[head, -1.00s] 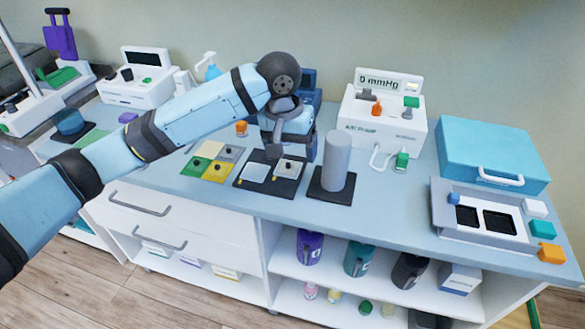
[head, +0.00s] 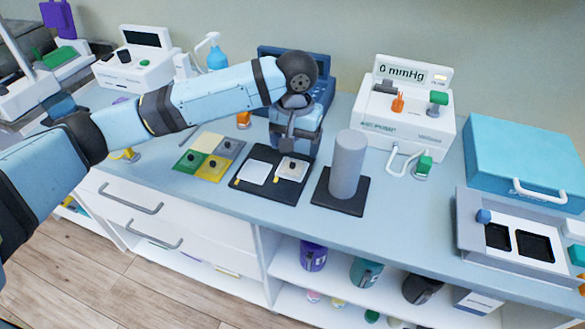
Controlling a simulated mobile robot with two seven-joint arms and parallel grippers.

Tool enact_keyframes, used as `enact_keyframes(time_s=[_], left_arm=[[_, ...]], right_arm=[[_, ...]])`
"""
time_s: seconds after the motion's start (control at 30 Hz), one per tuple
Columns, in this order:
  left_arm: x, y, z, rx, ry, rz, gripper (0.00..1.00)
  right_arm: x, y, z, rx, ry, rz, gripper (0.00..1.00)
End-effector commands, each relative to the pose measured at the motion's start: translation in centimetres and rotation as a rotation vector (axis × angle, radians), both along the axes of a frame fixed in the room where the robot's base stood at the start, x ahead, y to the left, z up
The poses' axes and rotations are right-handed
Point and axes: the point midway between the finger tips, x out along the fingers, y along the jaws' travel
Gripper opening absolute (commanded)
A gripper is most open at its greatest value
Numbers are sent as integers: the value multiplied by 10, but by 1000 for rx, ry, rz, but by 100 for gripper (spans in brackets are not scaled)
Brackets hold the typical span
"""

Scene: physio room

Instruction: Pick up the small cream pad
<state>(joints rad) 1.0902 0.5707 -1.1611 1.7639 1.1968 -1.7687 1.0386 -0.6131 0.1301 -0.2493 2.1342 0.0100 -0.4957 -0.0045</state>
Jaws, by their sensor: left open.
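The small cream pad (head: 292,170), a pale square with a dark knob on top, lies on the right part of a black tray (head: 263,190). A plain white square (head: 253,172) without a knob lies on the left part of the tray. My left gripper (head: 291,147) is open and points down just above and behind the cream pad. It looks apart from the pad, and its fingertips are small and partly dark in the picture. My right gripper is not in view.
A grey cylinder on a black base (head: 347,166) stands close right of the tray. A four-colour board (head: 213,168) with knobbed pads lies to the left. A dark blue device (head: 325,90) stands behind my gripper, a white pump (head: 408,118) to its right. The counter's front strip is clear.

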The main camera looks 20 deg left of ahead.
Motion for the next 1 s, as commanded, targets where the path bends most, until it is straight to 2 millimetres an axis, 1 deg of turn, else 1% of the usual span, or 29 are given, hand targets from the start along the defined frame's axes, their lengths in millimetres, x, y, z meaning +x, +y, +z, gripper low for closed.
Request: enact_keyframes(time_s=[0.13, 0.27, 0.3, 0.4, 0.53, 0.63, 0.67, 0.7, 0.77, 0.8, 0.83, 0.87, 1.0], left_arm=[[-1, 2, -13, 1, 1, 0, 79], [-2, 6, -33, 1, 1, 0, 79], [-2, 6, -39, 1, 2, -1, 79], [-2, 5, -50, 0, 1, -1, 79], [-2, 5, -52, 0, -1, -1, 79], [-2, 5, -51, 0, 0, -1, 79], [-2, 5, -51, 0, 0, -1, 74], [-2, 5, -51, 0, 0, -1, 65], [-2, 5, -51, 0, 0, -1, 51], [-2, 5, -51, 0, 0, -1, 42], [-2, 5, -51, 0, 0, -1, 35], [-2, 5, -51, 0, 0, -1, 33], [-2, 5, -51, 0, 0, -1, 32]], right_arm=[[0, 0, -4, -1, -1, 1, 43], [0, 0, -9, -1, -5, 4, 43], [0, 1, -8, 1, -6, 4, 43], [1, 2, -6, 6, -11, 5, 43], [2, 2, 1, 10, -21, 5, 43], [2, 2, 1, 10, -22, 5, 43], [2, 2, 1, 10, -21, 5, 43], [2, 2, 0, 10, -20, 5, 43], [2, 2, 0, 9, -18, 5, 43], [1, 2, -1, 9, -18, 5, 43], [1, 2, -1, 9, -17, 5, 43], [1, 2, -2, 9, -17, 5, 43], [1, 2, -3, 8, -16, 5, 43]])
